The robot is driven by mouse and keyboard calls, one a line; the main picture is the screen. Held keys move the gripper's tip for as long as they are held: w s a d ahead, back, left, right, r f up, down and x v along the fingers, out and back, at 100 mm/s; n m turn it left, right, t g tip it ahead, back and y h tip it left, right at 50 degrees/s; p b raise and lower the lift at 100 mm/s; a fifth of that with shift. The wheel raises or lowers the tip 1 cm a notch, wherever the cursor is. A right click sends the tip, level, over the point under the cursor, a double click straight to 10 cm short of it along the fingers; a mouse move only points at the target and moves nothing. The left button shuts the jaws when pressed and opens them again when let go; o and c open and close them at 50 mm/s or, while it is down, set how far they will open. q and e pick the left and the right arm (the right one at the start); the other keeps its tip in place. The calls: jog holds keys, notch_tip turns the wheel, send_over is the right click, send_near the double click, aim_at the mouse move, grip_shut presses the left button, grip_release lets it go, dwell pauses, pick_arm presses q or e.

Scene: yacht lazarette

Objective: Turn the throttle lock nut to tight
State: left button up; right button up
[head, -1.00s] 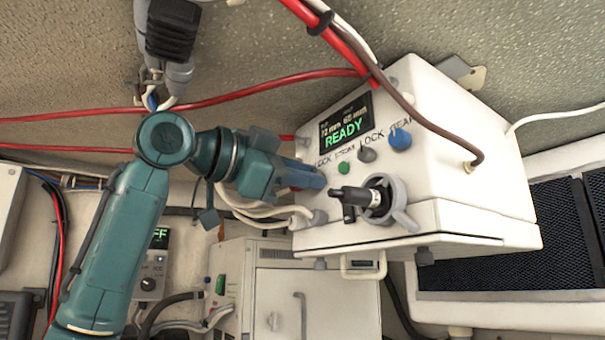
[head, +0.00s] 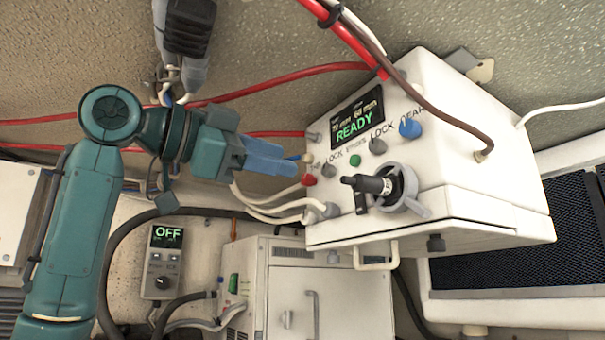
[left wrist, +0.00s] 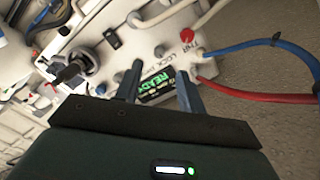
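The white control box (head: 455,175) hangs at the right of the head view, with a READY display (head: 356,120). On its face a black lever (head: 368,184) points left, with a grey winged nut (head: 405,190) around its base. I cannot tell the nut's setting from its wings. The lever (left wrist: 68,73) and grey nut (left wrist: 85,60) also show at the left of the left wrist view. My left gripper (head: 292,164) is just left of the box face, apart from the nut. Its blue fingers (left wrist: 158,82) are spread with nothing between them. My right gripper is not in view.
A red knob (head: 309,180), a green button (head: 355,160), a grey knob (head: 377,146) and a blue knob (head: 410,128) sit on the face near LOCK labels. Red cables (head: 270,88) cross above. A small OFF panel (head: 163,262) and white cabinet (head: 285,290) are below.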

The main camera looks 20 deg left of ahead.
pick_arm(q)
jog(key=b+v, duration=0.1)
jog(key=v, duration=0.5)
dwell(0.4)
